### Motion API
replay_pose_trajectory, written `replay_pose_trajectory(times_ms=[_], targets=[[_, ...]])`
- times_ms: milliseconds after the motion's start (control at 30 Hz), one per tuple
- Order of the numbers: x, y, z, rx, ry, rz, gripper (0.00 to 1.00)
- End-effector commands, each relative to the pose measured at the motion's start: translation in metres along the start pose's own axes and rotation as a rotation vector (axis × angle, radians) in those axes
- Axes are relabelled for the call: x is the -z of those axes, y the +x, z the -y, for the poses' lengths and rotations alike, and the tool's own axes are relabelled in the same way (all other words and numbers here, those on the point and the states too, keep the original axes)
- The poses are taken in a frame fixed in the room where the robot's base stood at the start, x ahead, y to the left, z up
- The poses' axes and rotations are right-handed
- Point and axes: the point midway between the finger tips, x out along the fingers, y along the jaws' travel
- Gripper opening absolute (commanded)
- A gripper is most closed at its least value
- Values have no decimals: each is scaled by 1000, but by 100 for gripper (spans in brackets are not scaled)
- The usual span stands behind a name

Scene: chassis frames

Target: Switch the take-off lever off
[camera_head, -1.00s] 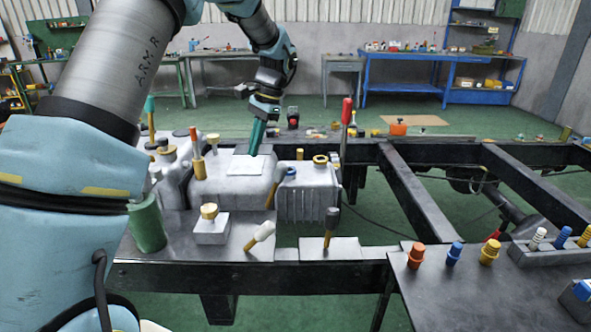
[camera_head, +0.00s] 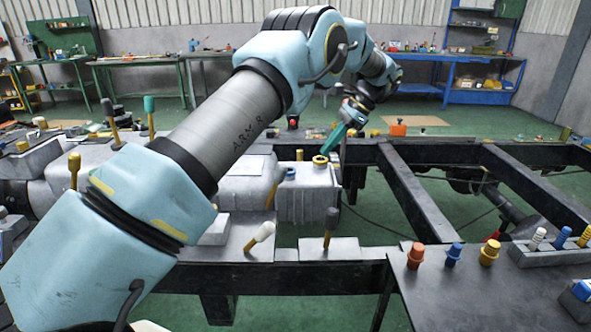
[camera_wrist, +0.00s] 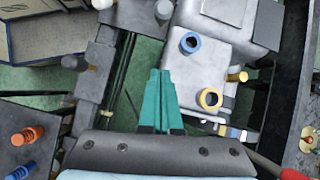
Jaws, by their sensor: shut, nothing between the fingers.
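Several levers stand along the chassis, and no label shows which is the take-off lever. A grey-handled lever (camera_head: 277,178) leans beside the ribbed gearbox. My gripper (camera_head: 325,151) has teal fingers, shut and empty, pointing down by the gearbox's right side. It also shows in the wrist view (camera_wrist: 160,73).
The ribbed gearbox (camera_head: 305,197) carries a yellow-ringed cap (camera_head: 320,160) close to my fingers. Black frame rails (camera_head: 425,195) lie to the right. A front table (camera_head: 440,295) holds orange, blue and yellow plugs. Open gaps show green floor between rails.

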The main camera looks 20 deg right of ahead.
Motion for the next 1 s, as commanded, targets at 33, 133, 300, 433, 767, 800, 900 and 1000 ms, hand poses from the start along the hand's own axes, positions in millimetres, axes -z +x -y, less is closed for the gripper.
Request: replay_pose_trajectory(times_ms=[33, 133, 300, 433, 767, 800, 900, 1000], targets=[[-1, 5, 0, -2, 0, 1, 0], [-2, 21, 0, -3, 1, 2, 0], [-3, 56, 0, -3, 1, 3, 0], [-2, 82, 0, -4, 1, 2, 0], [-35, 100, 0, 0, -2, -1, 0], [-37, 101, 0, 0, -2, 0, 0], [-39, 103, 0, 0, -1, -1, 0], [-40, 104, 0, 0, -1, -1, 0]])
